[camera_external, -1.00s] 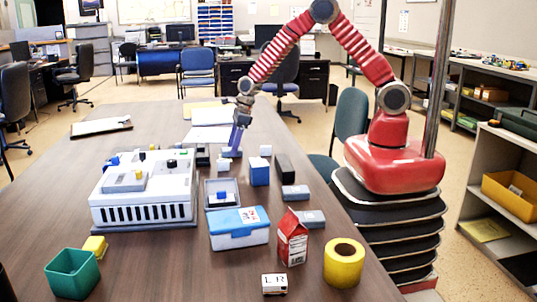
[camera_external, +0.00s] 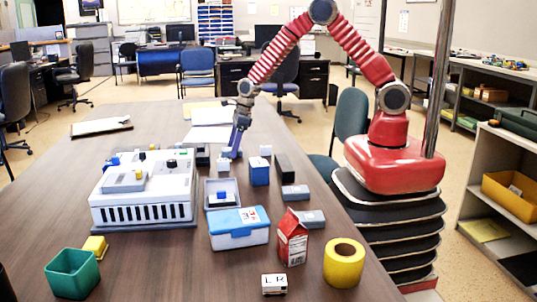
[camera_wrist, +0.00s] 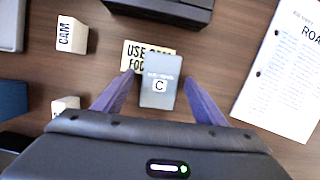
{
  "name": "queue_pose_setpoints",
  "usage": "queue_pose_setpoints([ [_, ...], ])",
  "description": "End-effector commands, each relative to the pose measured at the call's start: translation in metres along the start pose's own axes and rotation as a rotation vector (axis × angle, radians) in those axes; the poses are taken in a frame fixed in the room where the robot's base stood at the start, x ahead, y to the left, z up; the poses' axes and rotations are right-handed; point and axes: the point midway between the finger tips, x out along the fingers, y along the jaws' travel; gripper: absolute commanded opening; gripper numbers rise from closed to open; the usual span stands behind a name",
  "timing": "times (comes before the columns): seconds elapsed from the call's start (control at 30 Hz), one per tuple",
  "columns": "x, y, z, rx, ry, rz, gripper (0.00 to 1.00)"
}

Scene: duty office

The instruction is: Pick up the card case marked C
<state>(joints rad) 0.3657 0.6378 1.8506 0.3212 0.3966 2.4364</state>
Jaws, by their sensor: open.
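The grey card case marked C (camera_wrist: 160,97) lies on the table in the wrist view, its white C label facing up. My gripper (camera_wrist: 159,78) is open, with one purple finger to the left of the case and one to the right. The case is between the fingers, and I see no clear contact.
A cream printed card (camera_wrist: 134,52) lies beside the case's upper left. White blocks, one marked CAM (camera_wrist: 72,35), stand to the left. A dark box (camera_wrist: 165,8) is above, and a printed sheet (camera_wrist: 285,75) lies to the right. A blue box (camera_external: 259,172) stands near my gripper.

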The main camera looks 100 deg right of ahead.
Motion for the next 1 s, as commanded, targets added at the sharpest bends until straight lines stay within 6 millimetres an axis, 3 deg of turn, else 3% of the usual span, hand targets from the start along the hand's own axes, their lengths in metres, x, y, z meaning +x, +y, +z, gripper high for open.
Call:
queue_pose_setpoints([
  [0.53,0.0027,0.0000,-0.0009,0.000,0.000,0.000,0.64],
  [1.0,0.0027,0.0000,-0.0009,0.000,0.000,0.000,0.31],
])
